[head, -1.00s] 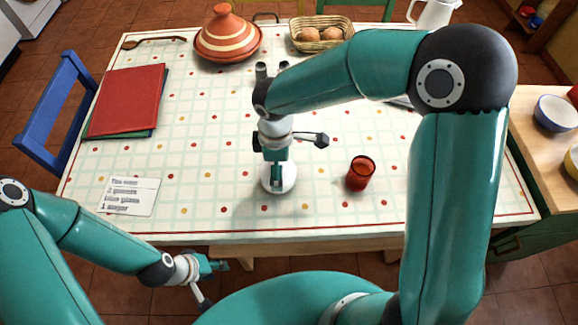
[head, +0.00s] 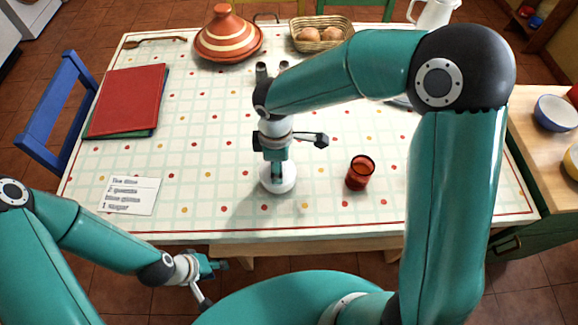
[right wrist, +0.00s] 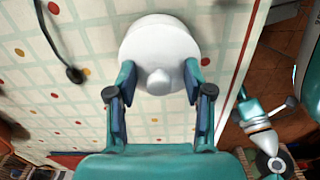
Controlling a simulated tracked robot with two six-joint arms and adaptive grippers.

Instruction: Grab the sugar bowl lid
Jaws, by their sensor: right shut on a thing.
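The white sugar bowl (head: 289,182) is near the front middle of the table, below my right gripper. In the right wrist view its white round lid (right wrist: 159,50) and small knob (right wrist: 158,80) show. My right gripper (head: 277,176) points down at it; in the right wrist view its two fingers (right wrist: 161,82) are on either side of the white lid, shut on it. I cannot tell whether the lid is apart from the bowl. My left gripper (head: 216,266) is off the table's front edge at lower left, away from the bowl; its finger gap is too small to judge.
A red glass (head: 360,173) stands right of the bowl. A note card (head: 130,196) lies at front left, red folders (head: 127,92) behind it. A striped tagine (head: 228,38) and a bread basket (head: 318,46) stand at the back.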

